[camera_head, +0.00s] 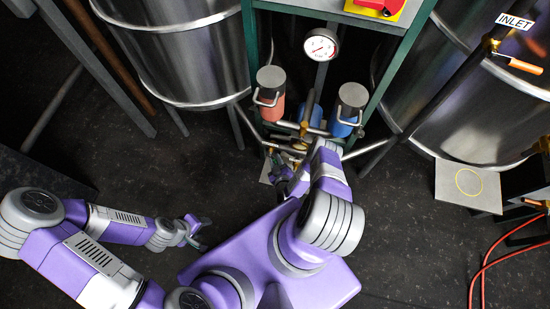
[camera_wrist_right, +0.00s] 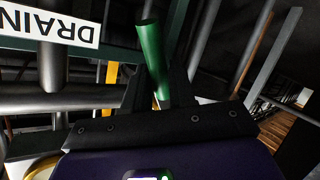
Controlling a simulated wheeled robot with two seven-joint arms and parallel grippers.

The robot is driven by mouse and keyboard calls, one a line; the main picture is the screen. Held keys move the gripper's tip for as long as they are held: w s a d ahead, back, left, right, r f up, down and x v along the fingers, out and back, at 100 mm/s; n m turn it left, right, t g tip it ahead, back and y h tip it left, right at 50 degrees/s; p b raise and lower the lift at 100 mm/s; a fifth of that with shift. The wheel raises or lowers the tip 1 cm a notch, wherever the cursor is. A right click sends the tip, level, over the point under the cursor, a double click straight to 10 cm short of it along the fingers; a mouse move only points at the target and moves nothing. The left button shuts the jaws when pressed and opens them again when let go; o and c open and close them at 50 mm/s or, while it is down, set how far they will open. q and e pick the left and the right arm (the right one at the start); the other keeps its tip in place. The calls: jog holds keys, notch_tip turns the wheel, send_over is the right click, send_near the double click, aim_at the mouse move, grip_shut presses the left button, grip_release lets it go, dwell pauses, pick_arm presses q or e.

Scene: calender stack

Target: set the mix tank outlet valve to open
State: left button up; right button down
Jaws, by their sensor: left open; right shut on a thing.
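My right gripper (camera_wrist_right: 160,85) is shut on a green handle (camera_wrist_right: 150,45), a round bar that stands up between its fingers in the right wrist view. In the head view my right gripper (camera_head: 279,174) is low among the pipes under the two capped canisters, and my own arm hides part of it. Which valve the green handle belongs to cannot be told; no mix tank label is readable. My left gripper (camera_head: 203,233) is open and empty above the dark floor, well away from the pipes.
A DRAIN label (camera_wrist_right: 45,27) is upside down beside grey pipes. A red canister (camera_head: 271,95) and a blue one (camera_head: 348,110) stand below a gauge (camera_head: 321,45). An INLET label (camera_head: 515,22) and orange handle (camera_head: 525,66) are at right. Red hoses (camera_head: 484,270) cross the floor.

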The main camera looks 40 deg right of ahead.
aim_at(276, 163)
jog(key=shift+a, duration=0.2)
dwell(0.3)
jog(key=c, duration=1.2)
grip_release()
jog(key=shift+f, duration=0.1)
jog(key=shift+o, duration=0.5)
jog(key=shift+d, duration=0.1)
jog(key=shift+s, duration=0.1)
jog(key=p+v, duration=0.2)
jog(key=v, duration=0.4)
jog(key=shift+r, duration=0.2)
jog(key=shift+s+a+r+p, duration=0.15)
jog(key=shift+s+a+p, duration=0.15)
jog(key=shift+s, duration=0.35)
